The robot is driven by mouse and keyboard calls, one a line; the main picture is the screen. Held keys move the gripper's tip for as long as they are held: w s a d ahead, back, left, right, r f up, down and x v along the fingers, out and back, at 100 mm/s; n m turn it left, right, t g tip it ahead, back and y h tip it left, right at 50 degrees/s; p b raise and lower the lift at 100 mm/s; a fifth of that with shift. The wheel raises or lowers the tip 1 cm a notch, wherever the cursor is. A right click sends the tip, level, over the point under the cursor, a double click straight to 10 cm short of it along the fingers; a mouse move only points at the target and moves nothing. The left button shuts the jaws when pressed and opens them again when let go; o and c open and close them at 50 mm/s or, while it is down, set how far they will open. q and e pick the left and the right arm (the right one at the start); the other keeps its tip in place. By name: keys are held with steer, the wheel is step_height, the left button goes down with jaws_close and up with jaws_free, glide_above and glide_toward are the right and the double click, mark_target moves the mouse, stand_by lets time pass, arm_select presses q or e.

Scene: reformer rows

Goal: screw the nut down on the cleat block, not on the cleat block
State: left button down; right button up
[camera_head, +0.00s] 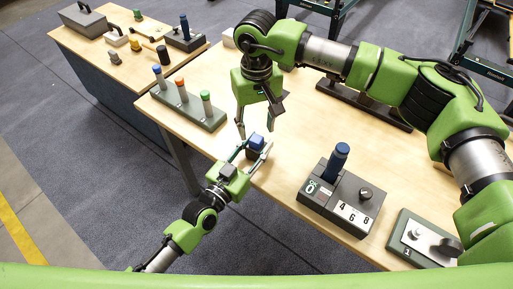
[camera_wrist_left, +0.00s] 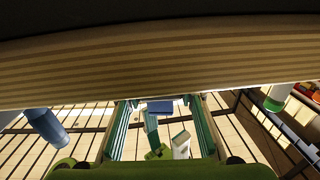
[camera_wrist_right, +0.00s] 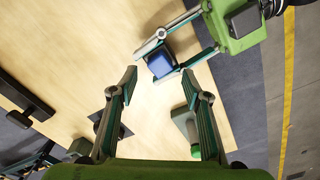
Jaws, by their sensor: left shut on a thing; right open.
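My left gripper (camera_head: 252,146) is shut on a blue block-like piece (camera_head: 257,141) at the table's near edge. In the left wrist view the blue piece (camera_wrist_left: 160,107) shows between the fingers. My right gripper (camera_head: 259,122) is open and empty, pointing down just beyond the blue piece. In the right wrist view the blue piece (camera_wrist_right: 161,64) is ahead of the open fingers (camera_wrist_right: 160,74), apart from them. I cannot tell whether the blue piece is the nut or a cleat block, and no thread is visible.
A grey rack (camera_head: 189,112) with blue, orange and green posts stands left. A grey console (camera_head: 335,205) with a blue handle and a grey box (camera_head: 418,243) stand right. A dark rail (camera_head: 365,107) lies behind. Another table (camera_head: 83,43) holds several things. Bare wood lies between rack and console.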

mark_target(257, 138)
steer(key=m, duration=0.3)
steer(key=shift+r+m, duration=0.25)
steer(key=shift+m, duration=0.15)
steer(key=m, duration=0.3)
steer(key=shift+r+m, duration=0.2)
steer(key=shift+m, duration=0.2)
steer(key=m, duration=0.3)
steer(key=shift+r+m, duration=0.2)
steer(key=shift+m, duration=0.2)
steer(key=m, duration=0.3)
steer(key=shift+r+m, duration=0.2)
steer(key=shift+m, duration=0.1)
steer(key=m, duration=0.3)
steer(key=shift+r+m, duration=0.2)
steer(key=shift+m, duration=0.1)
steer(key=m, duration=0.3)
steer(key=shift+r+m, duration=0.2)
steer(key=shift+m, duration=0.2)
steer(key=m, duration=0.6)
steer(key=shift+r+m, duration=0.35)
steer(key=shift+m, duration=0.05)
steer(key=shift+f, duration=0.1)
steer(key=shift+f, duration=3.95)
